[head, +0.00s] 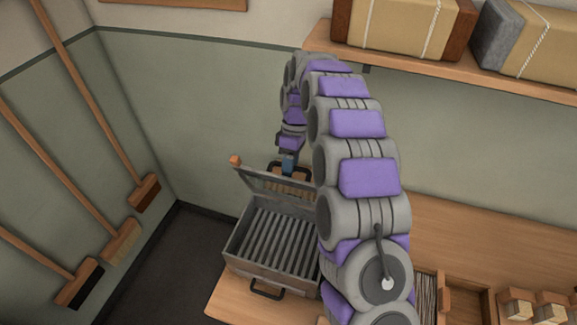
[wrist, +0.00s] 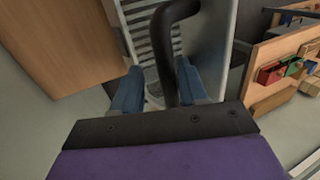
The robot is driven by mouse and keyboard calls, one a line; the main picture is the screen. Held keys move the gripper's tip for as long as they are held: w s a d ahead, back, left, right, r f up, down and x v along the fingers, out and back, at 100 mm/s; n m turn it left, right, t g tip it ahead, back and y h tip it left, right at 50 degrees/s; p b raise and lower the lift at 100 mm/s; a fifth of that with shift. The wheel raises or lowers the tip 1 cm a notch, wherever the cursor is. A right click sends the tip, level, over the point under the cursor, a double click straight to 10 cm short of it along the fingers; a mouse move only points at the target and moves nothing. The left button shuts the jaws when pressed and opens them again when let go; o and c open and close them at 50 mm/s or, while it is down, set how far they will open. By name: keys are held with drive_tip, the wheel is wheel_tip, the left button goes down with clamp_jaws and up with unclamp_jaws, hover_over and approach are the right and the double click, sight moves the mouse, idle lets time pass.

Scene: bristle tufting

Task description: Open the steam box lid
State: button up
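The steam box (head: 268,272) stands at the end of the wooden bench, and its slatted inside shows. Its grey lid (head: 275,186) is raised and tilted up at the back edge. A dark handle (head: 274,168) shows behind the lid's top. My gripper (head: 288,164) is at the raised lid, beside this handle. In the wrist view, the black handle bar (wrist: 170,45) runs between the two blue fingers of my gripper (wrist: 158,88). The fingers are apart, with a gap visible between the left finger and the bar. Part of the lid's right side is hidden by my arm.
The wooden bench (head: 450,232) runs right, with trays and wooden blocks (head: 537,306) at its front. A shelf (head: 440,65) with wrapped bundles is above. Several brooms (head: 85,150) lean on the left wall. The floor (head: 170,262) left of the bench is clear.

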drive_tip(key=shift+s+a+r, duration=0.1)
drive_tip(key=shift+s+r, duration=0.1)
drive_tip(key=shift+r, duration=0.15)
drive_tip(key=shift+w+a+r, duration=0.1)
drive_tip(key=shift+r, duration=1.6)
drive_tip(key=s+d, duration=0.1)
drive_tip(key=s, duration=0.7)
drive_tip(key=s+d+r+p, duration=0.1)
drive_tip(key=s+d, duration=0.1)
drive_tip(key=s, duration=0.5)
drive_tip(key=shift+s+d+r, duration=0.2)
drive_tip(key=shift+s+d, duration=0.05)
drive_tip(key=shift+s, duration=0.1)
